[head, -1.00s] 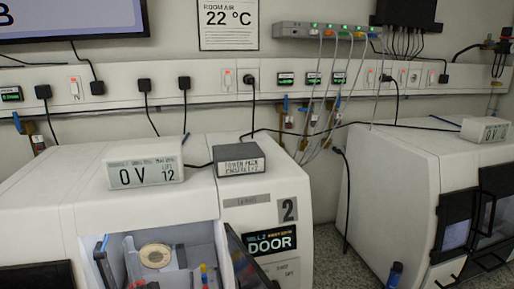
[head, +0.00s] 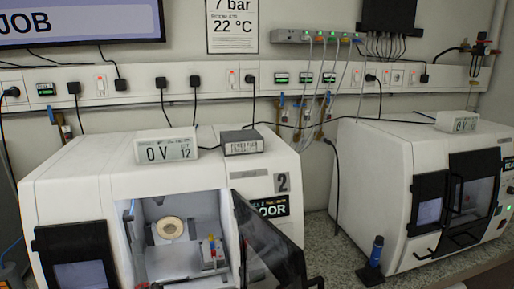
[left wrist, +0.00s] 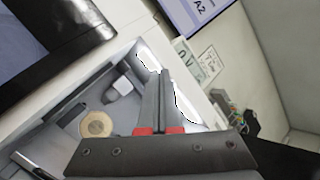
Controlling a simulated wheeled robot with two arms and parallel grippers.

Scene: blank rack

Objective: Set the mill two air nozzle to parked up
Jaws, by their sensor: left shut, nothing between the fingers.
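Mill two (head: 90,190), a white machine with a "2" label, stands at left with its dark-framed door (head: 272,245) swung open. Its lit chamber holds a round tan disc (head: 171,228) and a small part with red, yellow and blue bits (head: 211,250). In the left wrist view, a small grey fitting (left wrist: 120,88) sits on the chamber wall beyond the disc; I cannot tell whether it is the air nozzle or how it is set. My left gripper (left wrist: 161,76) is shut and empty, in front of the chamber opening. My right gripper is not seen.
A second white mill (head: 375,170) stands at right. A dark blue-capped bottle (head: 376,252) stands on the speckled counter (head: 345,262) between them. An "0 V" box (head: 165,147) and a power pack (head: 240,142) sit on mill two. Cables hang from the wall trunking (head: 215,82).

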